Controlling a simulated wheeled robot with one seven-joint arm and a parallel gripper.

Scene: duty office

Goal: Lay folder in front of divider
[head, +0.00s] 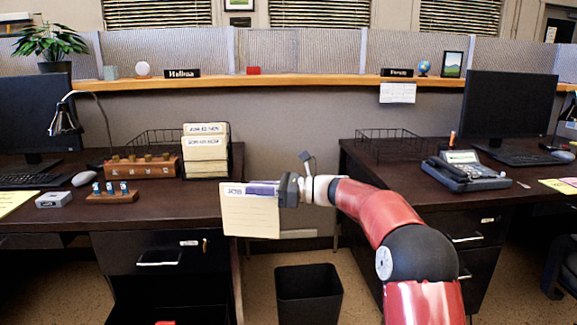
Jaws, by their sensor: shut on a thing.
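A cream folder (250,217) with a tab lettered roughly "JOB" and a purple strip along its top hangs upright. My gripper (284,190) is shut on its upper right edge and holds it in the air, in front of the gap between the two desks. Cream tabbed cards or dividers (205,151) with printed labels stand upright at the right end of the left desk (205,205), behind and left of the held folder. A black wire rack (160,141) is beside and behind them. I cannot tell for certain which one is the divider.
A wooden stamp rack (142,167) and a smaller stand (111,195) are left of the cards. A black bin (308,293) stands on the floor below my arm. The right desk (400,170) holds a phone (468,172) and another wire tray (388,145).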

